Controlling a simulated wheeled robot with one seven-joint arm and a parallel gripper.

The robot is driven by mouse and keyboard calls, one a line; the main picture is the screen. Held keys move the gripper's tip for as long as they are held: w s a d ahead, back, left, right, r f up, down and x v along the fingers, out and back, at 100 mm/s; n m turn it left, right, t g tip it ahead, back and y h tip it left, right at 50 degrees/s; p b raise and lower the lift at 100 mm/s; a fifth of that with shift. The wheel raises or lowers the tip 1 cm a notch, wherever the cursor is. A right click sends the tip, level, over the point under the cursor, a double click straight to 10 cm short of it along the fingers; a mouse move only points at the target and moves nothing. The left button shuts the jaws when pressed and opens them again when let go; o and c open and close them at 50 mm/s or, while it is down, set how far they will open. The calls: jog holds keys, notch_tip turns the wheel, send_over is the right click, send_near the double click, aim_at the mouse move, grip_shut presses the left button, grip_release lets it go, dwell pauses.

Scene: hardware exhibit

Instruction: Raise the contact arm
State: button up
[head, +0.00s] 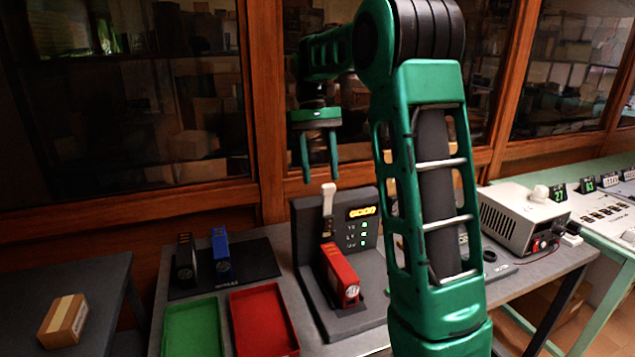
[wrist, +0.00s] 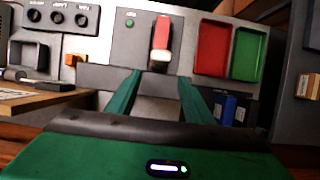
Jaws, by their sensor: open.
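A dark grey test fixture (head: 308,262) stands on the table with a red block (head: 340,273) lying in it. A light-coloured lever handle (head: 328,198), which looks like the contact arm, stands nearly upright behind the block, beside the lit panel. My gripper (head: 320,180) is open and empty, pointing down just above and behind the handle. In the wrist view the open fingers (wrist: 159,76) frame the pale handle (wrist: 160,57), with the red block (wrist: 163,30) beyond it. The fingers appear apart from the handle. The lever's lower end is partly hidden.
A green tray (head: 193,328) and a red tray (head: 262,318) lie left of the fixture. Behind them a black block (head: 186,258) and a blue block (head: 221,250) stand on a dark mat (head: 255,262). A power supply (head: 522,216) stands right. Cabinets close off the back.

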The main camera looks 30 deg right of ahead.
jog(key=shift+d+v, duration=0.1)
jog(key=shift+v, duration=0.85)
jog(key=shift+d+v, duration=0.15)
jog(key=shift+v, duration=0.8)
jog(key=shift+a, duration=0.1)
